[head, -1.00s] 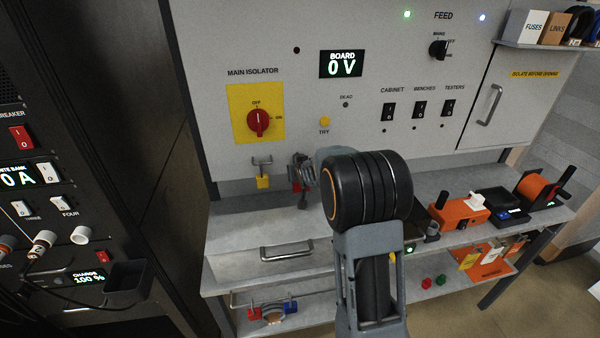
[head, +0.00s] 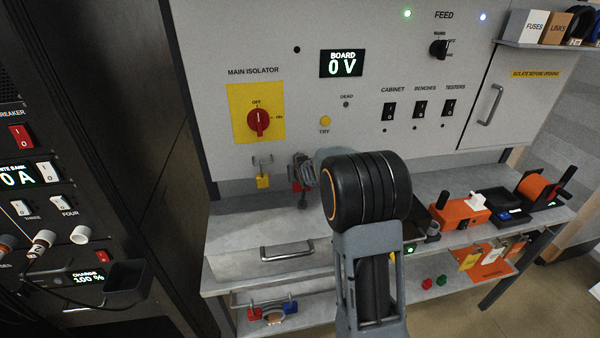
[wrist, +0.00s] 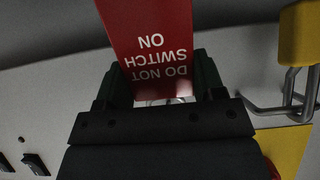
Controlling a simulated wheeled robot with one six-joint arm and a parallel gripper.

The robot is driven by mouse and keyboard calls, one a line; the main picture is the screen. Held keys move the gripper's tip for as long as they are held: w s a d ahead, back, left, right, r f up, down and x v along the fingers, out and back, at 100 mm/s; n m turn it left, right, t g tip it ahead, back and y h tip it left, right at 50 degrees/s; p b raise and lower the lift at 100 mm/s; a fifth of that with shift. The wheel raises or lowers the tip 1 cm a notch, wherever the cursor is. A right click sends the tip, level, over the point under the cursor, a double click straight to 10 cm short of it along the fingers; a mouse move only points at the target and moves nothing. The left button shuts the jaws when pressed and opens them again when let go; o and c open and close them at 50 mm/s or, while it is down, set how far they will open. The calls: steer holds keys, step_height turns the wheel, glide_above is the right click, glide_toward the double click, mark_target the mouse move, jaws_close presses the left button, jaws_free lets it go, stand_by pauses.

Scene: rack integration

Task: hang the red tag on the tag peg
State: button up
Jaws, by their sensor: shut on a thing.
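The red tag (wrist: 148,38), with white "DO NOT SWITCH ON" lettering, appears upside down in the wrist view. My gripper (wrist: 155,78) is shut on it, one dark finger at each side. In the head view my gripper (head: 303,172) is small and close to the board, right of the yellow padlock and below the TRY button. A bit of the tag's red (head: 296,186) shows beside it. The tag peg is not clearly visible; some pale metal shows between the fingers below the tag, and I cannot tell whether it is the peg.
A yellow padlock (head: 262,181) hangs on a metal hook left of my gripper; it also shows in the wrist view (wrist: 300,38). The main isolator (head: 258,122) is above it, pointing to OFF. The grey bench top (head: 240,212) below is mostly clear on the left.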

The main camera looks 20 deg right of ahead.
steer(key=shift+f, duration=0.1)
steer(key=o, duration=1.3)
steer(key=p+v, duration=0.3)
steer(key=v, duration=1.1)
steer(key=s+f+g, duration=0.3)
steer(key=s+f, duration=0.1)
steer(key=shift+s, duration=0.1)
steer(key=s, duration=0.1)
steer(key=s+a+g, duration=0.1)
steer(key=s+g, duration=0.1)
steer(key=s, duration=0.1)
steer(key=shift+s+a+f, duration=0.1)
steer(key=shift+a, duration=0.2)
steer(key=s+a+r, duration=0.2)
steer(key=s+a, duration=0.1)
steer(key=s, duration=0.1)
steer(key=s+a+r+n+y, duration=0.1)
steer(key=s+a+r, duration=0.1)
steer(key=s, duration=0.3)
steer(key=s+a+r+n+g+y, duration=0.1)
steer(key=s+a+r, duration=0.1)
steer(key=s+a, duration=0.2)
steer(key=shift+s, duration=0.35)
